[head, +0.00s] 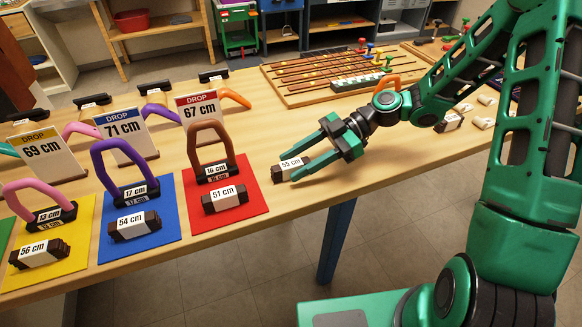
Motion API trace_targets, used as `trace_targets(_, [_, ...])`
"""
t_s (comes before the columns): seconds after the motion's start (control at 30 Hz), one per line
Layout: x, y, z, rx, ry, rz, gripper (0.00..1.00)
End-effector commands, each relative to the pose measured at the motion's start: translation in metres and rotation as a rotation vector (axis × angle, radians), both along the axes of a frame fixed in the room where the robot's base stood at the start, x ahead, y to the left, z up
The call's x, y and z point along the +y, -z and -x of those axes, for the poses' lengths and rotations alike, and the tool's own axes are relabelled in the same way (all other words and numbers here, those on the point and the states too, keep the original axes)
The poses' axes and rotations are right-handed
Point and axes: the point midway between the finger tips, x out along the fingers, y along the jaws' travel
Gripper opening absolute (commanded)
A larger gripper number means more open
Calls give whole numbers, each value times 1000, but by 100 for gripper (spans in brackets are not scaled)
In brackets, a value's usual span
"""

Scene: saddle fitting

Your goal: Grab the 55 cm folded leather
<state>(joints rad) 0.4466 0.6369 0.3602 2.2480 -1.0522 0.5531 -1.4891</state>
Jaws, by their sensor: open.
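The 55 cm folded leather (290,168) is a small dark block with a white label, lying on the wooden table to the right of the red mat. My gripper (308,161) is open, with its two green fingers reaching left over the table. The fingertips are at the leather, one on its far side and one on its near side in the picture. I cannot tell whether they touch it. The near finger hides part of the leather's right end.
Yellow (76,240), blue (160,235) and red (250,203) mats hold arched saddle forms and labelled leathers. Signs reading 69, 71 and 67 cm stand behind them. A wooden rack (285,88) with rods lies at the back. The table is bare around the 55 cm leather.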

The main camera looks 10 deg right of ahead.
Motion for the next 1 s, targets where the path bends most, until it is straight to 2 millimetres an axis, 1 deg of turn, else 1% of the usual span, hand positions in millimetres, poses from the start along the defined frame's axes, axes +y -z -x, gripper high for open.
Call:
trace_targets(0.03, [6, 3, 2, 2, -2, 0, 45])
trace_targets(0.13, [14, 6, 4, 1, -2, -1, 45])
trace_targets(0.4, [17, 7, 5, 1, 0, 0, 45])
trace_targets(0.43, [16, 7, 5, 1, 0, 0, 42])
trace_targets(0.47, [16, 7, 5, 1, 0, 0, 35])
trace_targets(0.5, [16, 7, 5, 1, 0, 0, 25])
trace_targets(0.57, [16, 7, 5, 1, 0, 0, 11])
trace_targets(0.6, [16, 7, 5, 1, 0, 0, 2])
trace_targets(0.63, [16, 7, 5, 1, 0, 0, 0])
trace_targets(1.0, [16, 4, 4, -1, 0, 0, 0])
